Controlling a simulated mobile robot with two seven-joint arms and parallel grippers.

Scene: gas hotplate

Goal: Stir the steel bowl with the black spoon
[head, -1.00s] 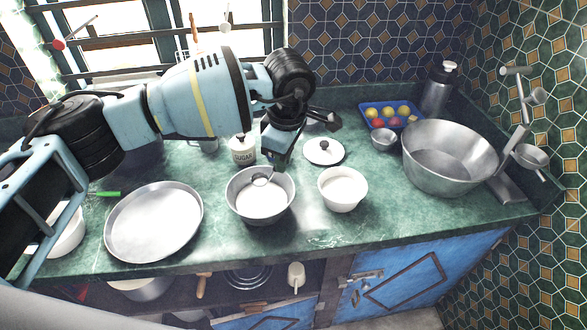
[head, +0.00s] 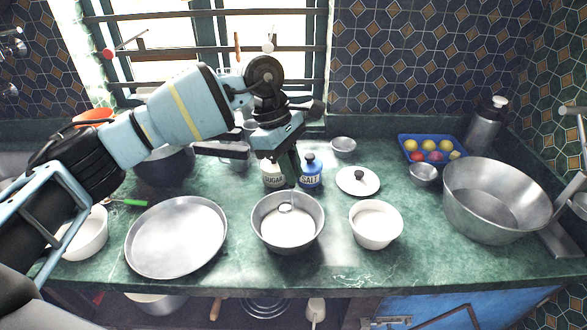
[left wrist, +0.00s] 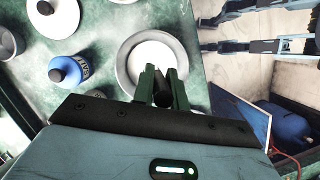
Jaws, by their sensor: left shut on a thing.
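The steel bowl (head: 262,234) stands on the green counter and has a pale inside. My left gripper (head: 291,172) is above its back rim, pointing down. It is shut on the black spoon, whose dark handle (left wrist: 162,88) shows between the green fingers in the left wrist view. The spoon's round head (head: 285,208) is inside the bowl, toward the back. Whether it touches the bottom I cannot tell. The bowl's rim (left wrist: 122,70) also shows behind the fingers in the left wrist view. My right gripper is in neither view.
A sugar jar (head: 272,176) and a blue salt jar (head: 311,175) stand close behind the bowl. A wide pan (head: 178,238) is at left, a white bowl (head: 375,225) at right.

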